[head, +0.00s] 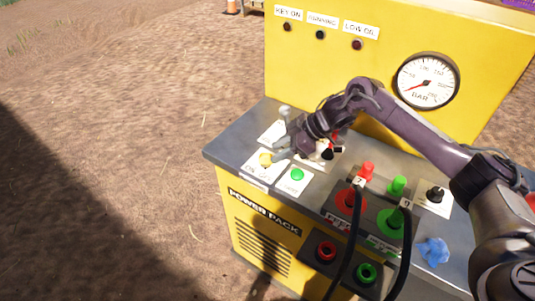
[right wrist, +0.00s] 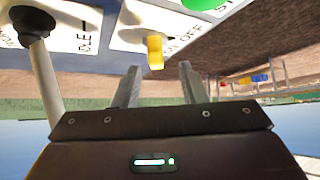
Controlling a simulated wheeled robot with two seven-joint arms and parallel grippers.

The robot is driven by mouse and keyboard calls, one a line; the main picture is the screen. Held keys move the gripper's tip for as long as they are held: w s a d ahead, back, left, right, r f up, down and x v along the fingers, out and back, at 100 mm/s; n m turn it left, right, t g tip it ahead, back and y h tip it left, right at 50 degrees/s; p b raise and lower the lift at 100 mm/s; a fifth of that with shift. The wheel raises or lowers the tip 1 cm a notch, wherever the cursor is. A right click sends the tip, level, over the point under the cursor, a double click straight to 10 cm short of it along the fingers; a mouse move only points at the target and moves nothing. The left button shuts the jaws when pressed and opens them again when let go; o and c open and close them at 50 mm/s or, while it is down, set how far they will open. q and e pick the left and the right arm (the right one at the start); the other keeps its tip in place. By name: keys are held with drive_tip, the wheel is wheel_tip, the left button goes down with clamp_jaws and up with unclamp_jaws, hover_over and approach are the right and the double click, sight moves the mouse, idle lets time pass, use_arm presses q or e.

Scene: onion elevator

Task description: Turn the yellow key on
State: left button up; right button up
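The yellow key (head: 265,160) stands on a white label plate near the left front of the grey panel top. It also shows in the right wrist view (right wrist: 155,50), beside lettering that reads "OFF". My right gripper (head: 279,148) is close to the key, just to its right in the head view. In the right wrist view the right gripper's two fingers (right wrist: 158,72) are spread apart. The key is in line with the gap, around the fingertips, with clear space on both sides. My left gripper is in neither view.
A green button (head: 297,174) is right of the key. Hoses (head: 351,235) and colored couplings are to the right. The KEY ON lamp (head: 287,27) is dark. A gauge (head: 427,82) is on the back panel.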

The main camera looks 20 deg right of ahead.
sight(269, 155)
drive_tip(key=x, duration=0.3)
drive_tip(key=shift+w, duration=0.2)
drive_tip(key=shift+x, duration=0.8)
drive_tip(key=shift+w+f, duration=0.1)
drive_tip(key=c, duration=0.4)
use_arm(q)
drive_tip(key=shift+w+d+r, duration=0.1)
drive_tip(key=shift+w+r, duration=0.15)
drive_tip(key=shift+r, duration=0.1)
use_arm(e)
clamp_jaws()
